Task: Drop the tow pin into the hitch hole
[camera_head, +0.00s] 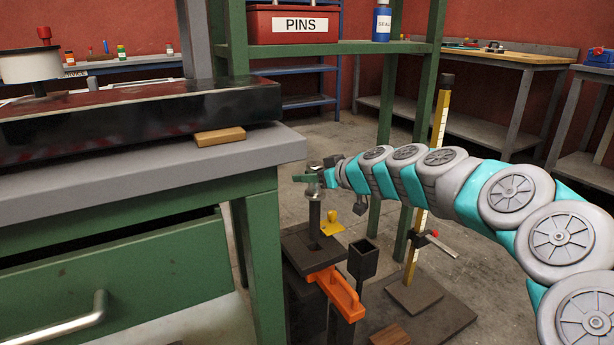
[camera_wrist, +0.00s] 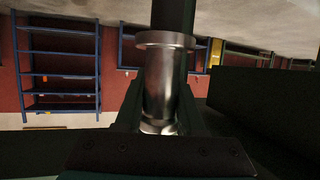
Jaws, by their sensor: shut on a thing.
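My gripper (camera_head: 312,179) is shut on the tow pin (camera_head: 314,213), which hangs upright with its dark shaft pointing down. In the wrist view, where the floor is at the top, the pin's shiny metal head and collar (camera_wrist: 163,85) sit between the dark jaws, and the dark shaft runs out of the top edge. In the head view the shaft's lower end overlaps the dark hitch block (camera_head: 297,243).
A yellow piece (camera_head: 332,224) and an orange handle (camera_head: 342,293) are beside the block. An open square dark tube (camera_head: 363,260) and a yellow measuring post (camera_head: 438,130) stand to the right. The green workbench (camera_head: 150,190) is close on the left, with its drawer partly open.

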